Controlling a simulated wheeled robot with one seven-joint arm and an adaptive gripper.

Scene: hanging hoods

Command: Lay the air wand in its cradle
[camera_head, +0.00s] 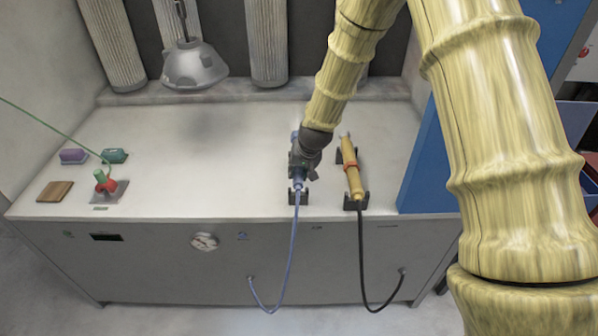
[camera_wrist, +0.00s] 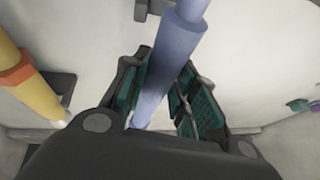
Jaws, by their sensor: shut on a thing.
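A blue wand (camera_head: 298,181) with a blue hose is near the front edge of the white bench, right of its middle. My gripper (camera_head: 303,168) reaches down from behind and is shut on it; the wrist view shows the wand (camera_wrist: 182,45) running between the green-padded fingers (camera_wrist: 165,80). A dark cradle bracket (camera_head: 298,198) is at the wand's front end; a bracket also shows at the top of the wrist view (camera_wrist: 143,9). My gripper hides the wand's middle, and I cannot tell whether the wand touches the bracket.
A yellow wand (camera_head: 354,182) with a black hose rests on dark brackets just to the right. A blue panel (camera_head: 430,160) stands beyond it. A red-and-green item (camera_head: 104,183), small blocks and a wooden square (camera_head: 55,191) are far left. The bench (camera_head: 210,160) is clear between.

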